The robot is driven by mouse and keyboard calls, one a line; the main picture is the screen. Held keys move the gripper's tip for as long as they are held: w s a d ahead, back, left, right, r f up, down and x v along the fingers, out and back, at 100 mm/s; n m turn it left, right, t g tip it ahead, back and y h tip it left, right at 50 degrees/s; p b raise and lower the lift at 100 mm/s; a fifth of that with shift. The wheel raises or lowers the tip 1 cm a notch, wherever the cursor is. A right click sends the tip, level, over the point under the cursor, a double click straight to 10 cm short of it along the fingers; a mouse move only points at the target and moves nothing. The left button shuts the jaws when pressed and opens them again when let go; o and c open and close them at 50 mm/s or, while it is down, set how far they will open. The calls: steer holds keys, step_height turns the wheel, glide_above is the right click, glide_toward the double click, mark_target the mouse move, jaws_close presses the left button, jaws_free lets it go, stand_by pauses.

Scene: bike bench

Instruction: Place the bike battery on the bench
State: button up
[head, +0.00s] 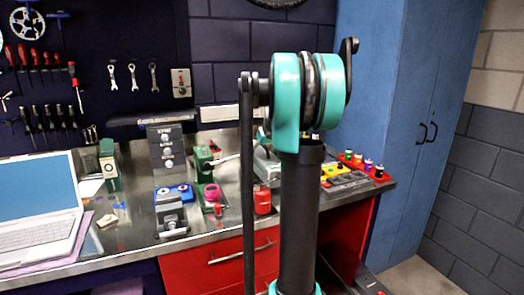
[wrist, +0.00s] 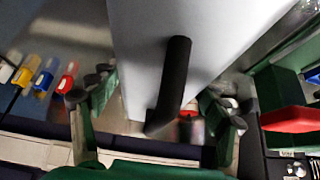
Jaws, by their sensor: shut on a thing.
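My gripper (wrist: 160,90) shows in the wrist view as two dark green fingers with black joints, one on each side of a large pale grey body. The steel-topped bench (head: 130,232) runs across the head view. My arm stands in front of it. In the head view the gripper and battery cannot be made out behind the arm.
An open laptop (head: 38,205) occupies the bench's left. A blue cabinet (head: 395,120) stands at right. Some bare metal shows near the front edge.

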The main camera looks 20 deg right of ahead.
mark_target(267, 148)
steer(key=shift+f, duration=1.85)
steer(key=o, duration=1.6)
steer(key=shift+f, duration=0.15)
steer(key=v, duration=1.2)
